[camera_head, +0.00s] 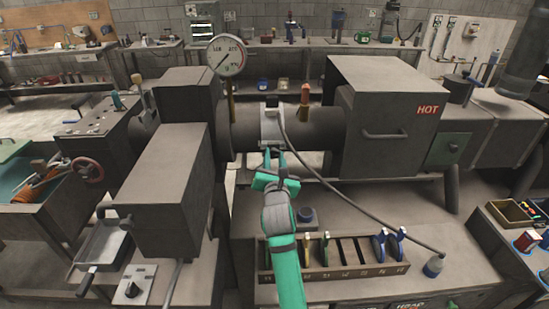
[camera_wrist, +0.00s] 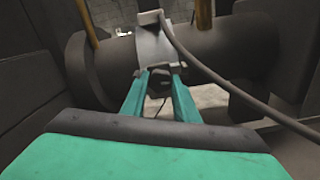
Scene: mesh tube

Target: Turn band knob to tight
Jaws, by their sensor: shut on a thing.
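A light grey metal band (camera_head: 271,127) is wrapped around the dark horizontal barrel (camera_head: 318,128); the band also shows in the wrist view (camera_wrist: 156,45). My green gripper (camera_head: 272,156) reaches up to the underside of the band. In the wrist view its two fingers (camera_wrist: 160,76) close in on the small dark band knob (camera_wrist: 162,68) just below the band. The fingertips hide most of the knob. I cannot read any tight mark or the knob's angle.
A grey cable (camera_head: 340,195) runs from the band to the bench at the right. A box marked HOT (camera_head: 385,120) stands right of the band and a dark housing (camera_head: 165,185) left. A tool rack (camera_head: 335,272) lies in front. A gauge (camera_head: 226,56) stands above the barrel.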

